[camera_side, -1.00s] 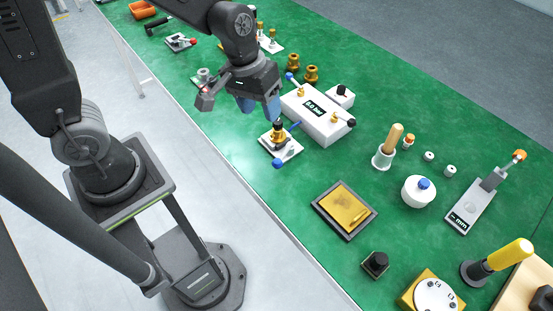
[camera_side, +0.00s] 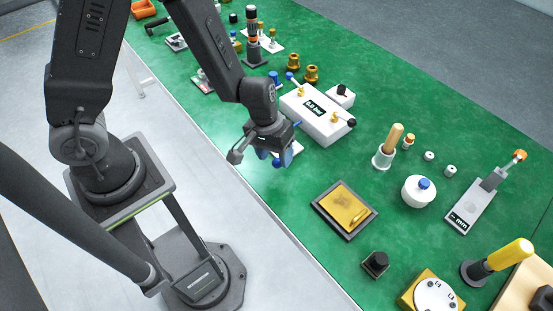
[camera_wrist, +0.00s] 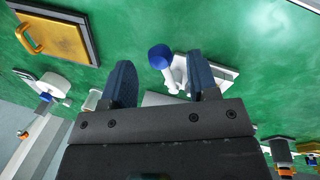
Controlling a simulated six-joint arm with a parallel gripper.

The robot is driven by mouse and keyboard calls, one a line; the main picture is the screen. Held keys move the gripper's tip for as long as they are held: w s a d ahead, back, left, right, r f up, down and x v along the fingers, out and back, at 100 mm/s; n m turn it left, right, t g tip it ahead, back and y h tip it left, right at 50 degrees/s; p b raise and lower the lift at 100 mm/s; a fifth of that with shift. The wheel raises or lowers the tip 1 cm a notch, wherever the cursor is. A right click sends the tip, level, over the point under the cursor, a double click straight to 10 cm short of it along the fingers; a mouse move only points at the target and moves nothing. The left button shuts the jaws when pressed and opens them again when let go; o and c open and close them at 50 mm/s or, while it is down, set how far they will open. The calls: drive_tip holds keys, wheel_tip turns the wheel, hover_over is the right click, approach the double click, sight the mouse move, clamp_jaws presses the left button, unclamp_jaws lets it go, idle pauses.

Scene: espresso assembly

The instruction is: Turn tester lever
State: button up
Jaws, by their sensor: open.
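The white tester box (camera_side: 318,114) with a "0.0 bar" display stands on the green table. In front of it lies a small white plate (camera_side: 295,147), mostly hidden behind my gripper (camera_side: 274,157) in the side view. In the wrist view the plate (camera_wrist: 222,73) carries a pale lever (camera_wrist: 174,76) ending in a blue ball knob (camera_wrist: 160,56). My gripper (camera_wrist: 160,65) is open, its two blue fingers apart. The knob appears between the fingertips in the wrist view; I cannot tell how far below them it is. Nothing is held.
A dark tray with a brass-coloured pad (camera_side: 345,208) lies to the right of my gripper. A wooden-handled tool in a white holder (camera_side: 385,154) and a white round pot (camera_side: 418,191) stand further right. Brass pieces (camera_side: 311,73) stand behind the tester box.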

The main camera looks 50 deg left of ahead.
drive_tip(key=shift+d+f, duration=0.25)
drive_tip(key=shift+f, duration=0.95)
drive_tip(key=shift+w, duration=0.1)
drive_tip(key=shift+c, duration=0.5)
clamp_jaws()
